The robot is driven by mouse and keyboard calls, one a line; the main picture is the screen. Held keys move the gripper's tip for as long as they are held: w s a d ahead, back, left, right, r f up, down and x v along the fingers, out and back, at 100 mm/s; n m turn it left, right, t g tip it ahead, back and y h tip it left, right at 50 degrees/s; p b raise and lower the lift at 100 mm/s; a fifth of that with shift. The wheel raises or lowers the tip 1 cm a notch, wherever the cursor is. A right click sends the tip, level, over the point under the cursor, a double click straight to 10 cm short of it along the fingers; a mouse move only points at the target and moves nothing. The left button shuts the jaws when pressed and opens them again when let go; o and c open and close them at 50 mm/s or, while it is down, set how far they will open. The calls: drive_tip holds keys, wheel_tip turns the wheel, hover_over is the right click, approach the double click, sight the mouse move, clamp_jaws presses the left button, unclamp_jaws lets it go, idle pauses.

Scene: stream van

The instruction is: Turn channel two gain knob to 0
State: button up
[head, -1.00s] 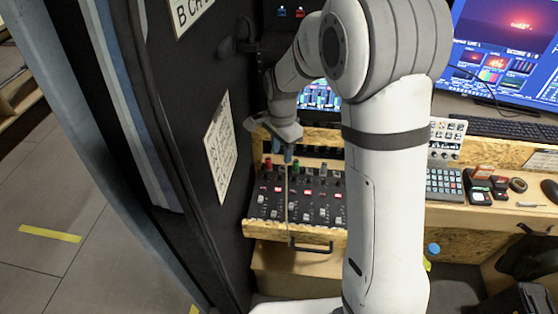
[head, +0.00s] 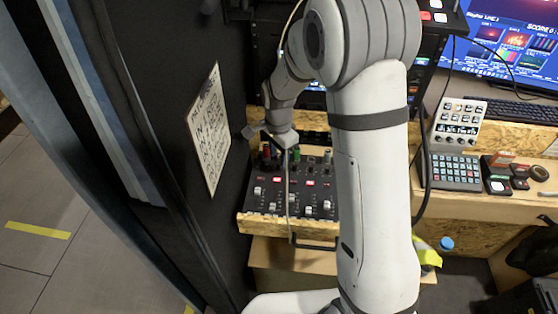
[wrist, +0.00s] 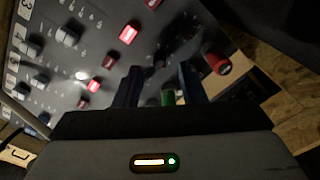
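The mixer panel (head: 272,208) is a dark sloped board with several faders, lit red buttons and a top row of coloured knobs. My gripper (head: 287,152) is at this row, beside the green knob. In the wrist view the gripper (wrist: 158,80) is open, fingers apart, and the green knob (wrist: 168,98) shows between them, partly hidden by the gripper body. I cannot read which knob is channel two gain.
A dark wall with a white sign (head: 208,130) stands close on the left. My arm hides the panel's right side. A small white control panel (head: 460,122) and a keypad (head: 455,172) lie on the desk at right. A handle bar (head: 315,245) is below the mixer's front edge.

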sight(279, 166)
drive_tip(key=shift+f, duration=1.5)
drive_tip(key=shift+c, duration=0.4)
clamp_jaws()
